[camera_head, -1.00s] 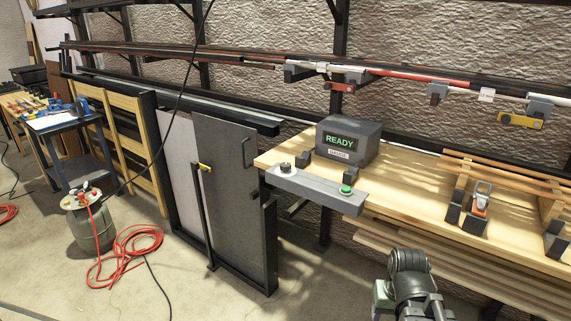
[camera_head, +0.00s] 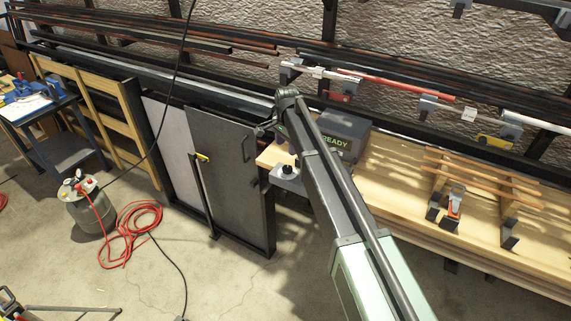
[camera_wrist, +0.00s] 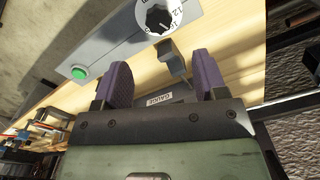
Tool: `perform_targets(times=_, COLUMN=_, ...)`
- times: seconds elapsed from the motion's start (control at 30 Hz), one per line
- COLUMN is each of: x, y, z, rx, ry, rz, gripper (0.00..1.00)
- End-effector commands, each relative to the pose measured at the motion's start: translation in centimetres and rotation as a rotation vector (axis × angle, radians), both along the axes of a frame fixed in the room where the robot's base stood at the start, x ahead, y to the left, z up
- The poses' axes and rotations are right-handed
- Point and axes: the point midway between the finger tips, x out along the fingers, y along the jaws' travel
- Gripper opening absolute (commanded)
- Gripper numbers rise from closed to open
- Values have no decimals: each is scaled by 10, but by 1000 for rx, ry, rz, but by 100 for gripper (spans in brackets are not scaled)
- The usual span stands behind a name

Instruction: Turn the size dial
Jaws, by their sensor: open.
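The dial appears beyond the fingertips in the picture.
The panel carries a green button (camera_wrist: 78,72). A dark bracket (camera_wrist: 174,60) shows between the fingers. The gauge box (camera_head: 345,135) reads READY, partly behind my arm. A wooden bench (camera_head: 405,180) with laths and a clamp lies right; a grey cabinet door (camera_head: 222,165) stands left.

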Motion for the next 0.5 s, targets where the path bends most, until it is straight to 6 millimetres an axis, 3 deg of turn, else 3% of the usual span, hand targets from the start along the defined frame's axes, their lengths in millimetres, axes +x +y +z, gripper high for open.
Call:
perform_targets(times=0.33, x=-1, y=-1, z=-80, rx=0, ry=0, rz=2, gripper=65)
perform_targets(times=0.5, x=-1, y=-1, z=-105, rx=0, ry=0, rz=2, gripper=65)
